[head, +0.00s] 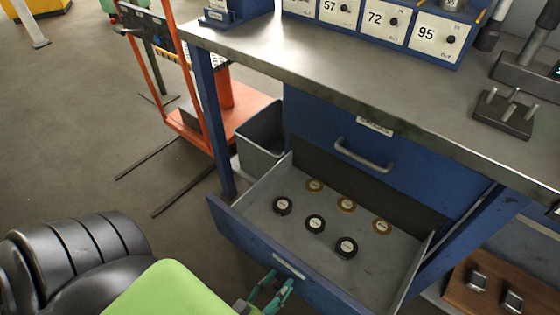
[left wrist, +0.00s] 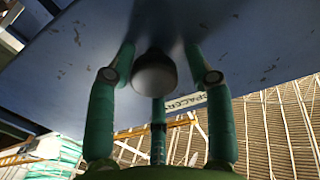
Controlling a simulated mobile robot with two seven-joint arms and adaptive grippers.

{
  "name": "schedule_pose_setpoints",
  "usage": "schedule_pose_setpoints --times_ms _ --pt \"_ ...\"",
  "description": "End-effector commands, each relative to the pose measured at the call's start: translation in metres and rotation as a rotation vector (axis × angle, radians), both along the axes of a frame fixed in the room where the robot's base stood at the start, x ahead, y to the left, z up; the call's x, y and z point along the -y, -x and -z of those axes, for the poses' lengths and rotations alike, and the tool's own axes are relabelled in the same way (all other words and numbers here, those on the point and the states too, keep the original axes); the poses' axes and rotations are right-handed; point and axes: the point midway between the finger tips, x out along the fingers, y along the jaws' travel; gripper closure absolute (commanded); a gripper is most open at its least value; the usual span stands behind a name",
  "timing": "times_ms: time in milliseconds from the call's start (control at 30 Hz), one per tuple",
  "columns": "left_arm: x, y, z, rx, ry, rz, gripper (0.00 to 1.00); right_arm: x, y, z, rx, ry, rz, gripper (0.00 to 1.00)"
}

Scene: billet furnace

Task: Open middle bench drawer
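A blue bench drawer (head: 240,235) stands pulled out below a closed drawer (head: 400,163) in the head view. Several small dark and brass-coloured discs (head: 315,223) lie on its grey floor. My left gripper (head: 275,290), with green fingers, is at the outside of the open drawer's front, beside a pale label (head: 289,265). In the left wrist view the fingers (left wrist: 159,75) stand apart on both sides of a dark rounded piece, seemingly the drawer's handle (left wrist: 155,74). Firm contact is not clear. The drawer's label (left wrist: 186,101) seems to read "SPACERS". My right gripper is not in view.
The grey bench top (head: 300,60) carries numbered blue boxes (head: 380,22) and a dark block with pegs (head: 503,112). A wooden board (head: 495,285) lies low at the right.

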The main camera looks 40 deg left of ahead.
Motion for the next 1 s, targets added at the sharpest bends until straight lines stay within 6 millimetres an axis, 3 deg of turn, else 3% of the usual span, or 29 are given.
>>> schedule_pose_setpoints --times_ms 433,800,1000 --pt "0.001 0.01 0.003 -0.011 0.0 0.003 0.38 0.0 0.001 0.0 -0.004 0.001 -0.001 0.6" --pt "-0.002 0.083 0.003 -0.01 -0.001 0.004 0.38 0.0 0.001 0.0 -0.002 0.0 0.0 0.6" --pt "-0.003 0.112 0.002 -0.007 -0.001 0.003 0.38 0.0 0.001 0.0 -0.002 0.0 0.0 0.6"
